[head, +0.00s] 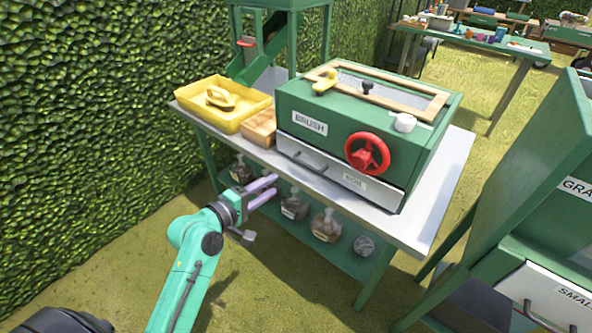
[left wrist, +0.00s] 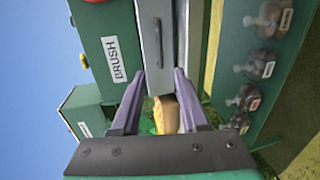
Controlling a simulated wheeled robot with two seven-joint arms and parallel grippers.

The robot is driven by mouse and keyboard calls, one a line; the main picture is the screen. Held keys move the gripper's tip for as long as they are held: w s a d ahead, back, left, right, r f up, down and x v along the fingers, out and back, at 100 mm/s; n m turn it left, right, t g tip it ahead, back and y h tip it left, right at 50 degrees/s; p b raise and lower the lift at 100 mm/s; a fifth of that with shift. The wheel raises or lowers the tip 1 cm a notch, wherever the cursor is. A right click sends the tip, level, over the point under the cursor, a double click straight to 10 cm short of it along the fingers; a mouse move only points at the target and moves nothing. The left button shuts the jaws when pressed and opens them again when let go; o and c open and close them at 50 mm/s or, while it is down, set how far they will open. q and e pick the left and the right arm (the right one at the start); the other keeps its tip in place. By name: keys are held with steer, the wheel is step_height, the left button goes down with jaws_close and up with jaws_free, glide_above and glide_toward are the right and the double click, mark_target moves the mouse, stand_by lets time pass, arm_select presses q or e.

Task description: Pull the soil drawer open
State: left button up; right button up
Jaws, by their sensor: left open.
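The soil drawer (head: 345,180) is a pale grey front labelled SOIL, low in a green box (head: 330,100) marked BRUSH. It looks shut. Its thin handle (head: 310,163) is at the left part of the front. My left gripper (head: 273,186) is open and empty, in front of and to the left of the drawer, apart from it. In the left wrist view, the drawer front (left wrist: 150,20) and handle (left wrist: 158,42) lie just beyond and between the open fingertips (left wrist: 160,72). My right gripper is not in view.
A red handwheel (head: 367,153) sticks out above the drawer. A wooden block (head: 259,128) and a yellow tray (head: 222,116) stand left of the box. Several bags lie on the shelf (head: 345,238) below. Another green unit (head: 540,190) stands at the right.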

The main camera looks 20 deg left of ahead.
arm_select(q)
glide_toward(306, 166)
steer(key=w, duration=0.2)
steer(key=x, duration=0.6)
steer(key=shift+w+d+f, duration=0.15)
steer(key=shift+d+f, duration=0.25)
steer(key=shift+d, duration=0.05)
steer(key=shift+w, duration=0.2)
jaws_close()
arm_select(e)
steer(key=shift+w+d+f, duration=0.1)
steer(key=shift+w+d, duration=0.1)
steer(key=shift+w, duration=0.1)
arm_select(q)
steer(key=shift+f, duration=0.1)
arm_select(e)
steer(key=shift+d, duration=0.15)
